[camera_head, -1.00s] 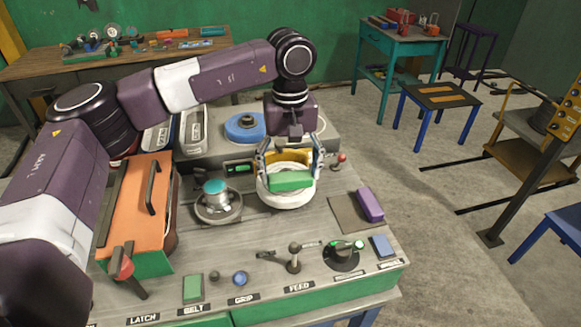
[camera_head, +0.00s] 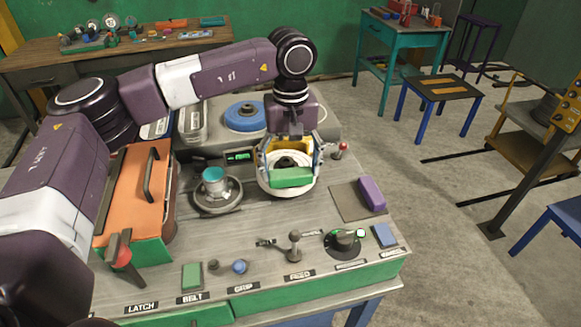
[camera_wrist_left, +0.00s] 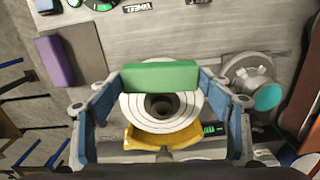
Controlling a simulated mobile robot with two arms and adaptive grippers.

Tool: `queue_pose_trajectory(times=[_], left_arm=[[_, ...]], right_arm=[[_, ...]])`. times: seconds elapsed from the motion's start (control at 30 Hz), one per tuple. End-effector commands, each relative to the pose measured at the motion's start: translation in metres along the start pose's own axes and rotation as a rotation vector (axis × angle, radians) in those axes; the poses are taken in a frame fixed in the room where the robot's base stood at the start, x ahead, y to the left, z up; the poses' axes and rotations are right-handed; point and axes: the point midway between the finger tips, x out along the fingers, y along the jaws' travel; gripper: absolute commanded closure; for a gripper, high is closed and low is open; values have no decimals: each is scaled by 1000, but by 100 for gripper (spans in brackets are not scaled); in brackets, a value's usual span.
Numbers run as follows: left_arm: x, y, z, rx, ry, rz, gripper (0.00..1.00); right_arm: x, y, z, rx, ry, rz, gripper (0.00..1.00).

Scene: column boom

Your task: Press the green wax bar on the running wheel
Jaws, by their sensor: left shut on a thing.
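My left gripper (camera_head: 291,168) is shut on the green wax bar (camera_head: 292,178), which lies crosswise between its blue fingers. The bar is over the near part of the round white wheel (camera_head: 268,184). In the left wrist view, the green bar (camera_wrist_left: 160,76) spans between the fingertips and overlaps the edge of the white wheel (camera_wrist_left: 185,115), whose dark hub hole is uncovered. A yellow guard (camera_wrist_left: 150,138) curves behind the wheel. I cannot tell whether the bar touches the wheel or whether the wheel turns. My right gripper is not in view.
A purple block (camera_head: 372,193) lies on a dark mat right of the wheel. A teal-topped cup (camera_head: 214,179) stands left. An orange case (camera_head: 130,200) is further left. A lever (camera_head: 295,246) and a black dial (camera_head: 343,243) are at the front. A red-knobbed lever (camera_head: 342,149) is close beside.

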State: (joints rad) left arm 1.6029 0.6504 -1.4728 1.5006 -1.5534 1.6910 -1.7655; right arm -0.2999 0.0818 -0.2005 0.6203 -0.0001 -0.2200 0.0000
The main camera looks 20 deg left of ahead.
Motion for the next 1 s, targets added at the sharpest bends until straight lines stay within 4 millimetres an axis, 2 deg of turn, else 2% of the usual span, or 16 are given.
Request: queue_pose_trajectory(times=[1.0], left_arm=[[12, 0, 0, 0, 1, 1, 52]], right_arm=[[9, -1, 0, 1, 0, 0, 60]])
